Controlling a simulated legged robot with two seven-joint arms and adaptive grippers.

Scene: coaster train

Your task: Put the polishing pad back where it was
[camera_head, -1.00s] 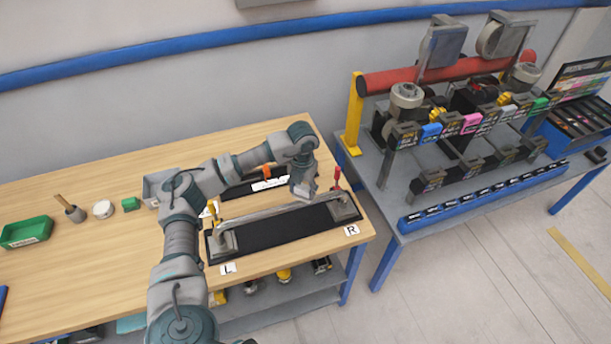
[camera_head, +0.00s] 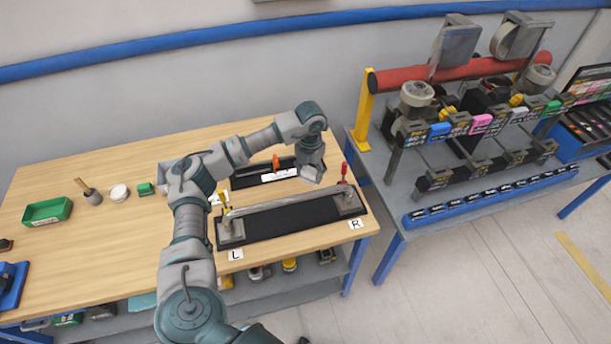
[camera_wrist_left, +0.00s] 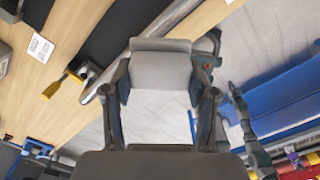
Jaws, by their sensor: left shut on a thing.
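My left gripper (camera_head: 313,178) is shut on a light grey block-shaped pad, just behind the right part of a long metal rail (camera_head: 285,203). In the left wrist view the pad (camera_wrist_left: 160,72) sits between the two dark fingers, its pale face toward the camera. In the head view the pad is too small and close in colour to the gripper to tell apart. The rail is clamped on a black base plate (camera_head: 280,226) between the L and R labels. My right gripper does not show.
A black holder with an orange piece (camera_head: 276,161) lies behind the rail. A green bin (camera_head: 48,212), a white round container (camera_head: 118,193) and a small green block (camera_head: 145,189) stand on the left of the wooden table. A red clamp handle (camera_head: 344,172) rises at the rail's right end.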

